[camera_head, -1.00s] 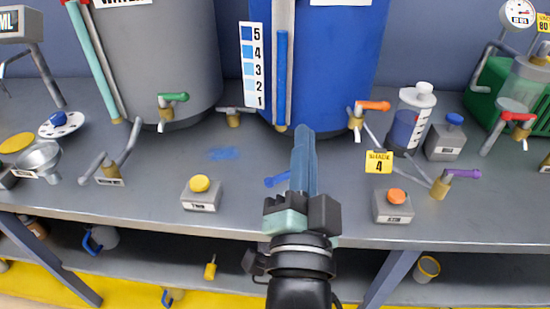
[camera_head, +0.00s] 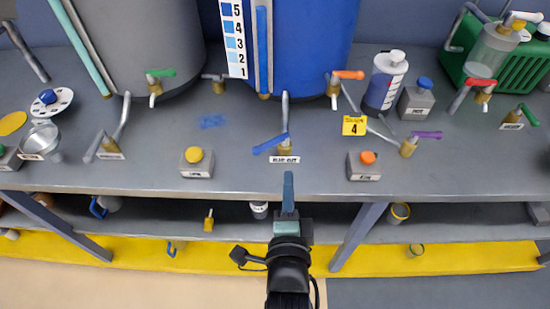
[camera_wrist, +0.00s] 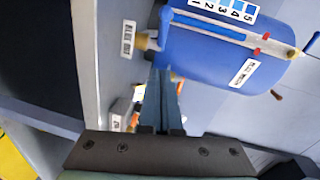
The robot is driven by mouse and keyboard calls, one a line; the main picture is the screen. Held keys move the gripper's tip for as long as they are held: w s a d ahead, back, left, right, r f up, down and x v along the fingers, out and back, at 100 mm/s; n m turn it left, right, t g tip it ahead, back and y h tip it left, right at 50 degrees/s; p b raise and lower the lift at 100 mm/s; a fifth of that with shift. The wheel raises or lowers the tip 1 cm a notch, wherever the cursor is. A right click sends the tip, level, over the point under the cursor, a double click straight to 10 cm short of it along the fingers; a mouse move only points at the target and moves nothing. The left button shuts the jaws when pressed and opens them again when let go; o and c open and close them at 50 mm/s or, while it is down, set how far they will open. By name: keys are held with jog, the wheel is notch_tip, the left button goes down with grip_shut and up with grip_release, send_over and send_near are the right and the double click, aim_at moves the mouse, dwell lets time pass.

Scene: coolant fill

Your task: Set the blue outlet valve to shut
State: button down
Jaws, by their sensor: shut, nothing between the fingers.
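The blue outlet valve has a blue lever (camera_head: 270,144) on a brass body (camera_head: 286,149), behind a label reading "BLUE OUT" (camera_head: 285,160). A grey pipe runs from it back to the blue tank (camera_head: 310,45). The lever points left and slightly toward the front, across the pipe's line. In the wrist view the blue lever (camera_wrist: 165,26), brass body (camera_wrist: 142,41) and label (camera_wrist: 128,39) show above my fingers. My gripper (camera_head: 288,178) is shut and empty, in front of the valve and apart from it in the head view. Its fingers (camera_wrist: 160,92) are together in the wrist view.
A yellow-button box (camera_head: 196,162) stands left of the valve and an orange-button box (camera_head: 364,166) right. The bench's front edge (camera_head: 230,192) lies near my gripper.

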aim_at(276, 145)
jog(key=w, duration=0.2)
jog(key=w+a, duration=0.1)
jog(key=w+f, duration=0.1)
jog(key=w, duration=0.1)
jog(key=shift+w+a, duration=0.35)
jog(key=shift+a, duration=0.05)
jog(key=shift+w+a+f+b, duration=0.15)
jog(key=shift+w+a+b, duration=0.15)
jog(key=shift+w+a, duration=0.2)
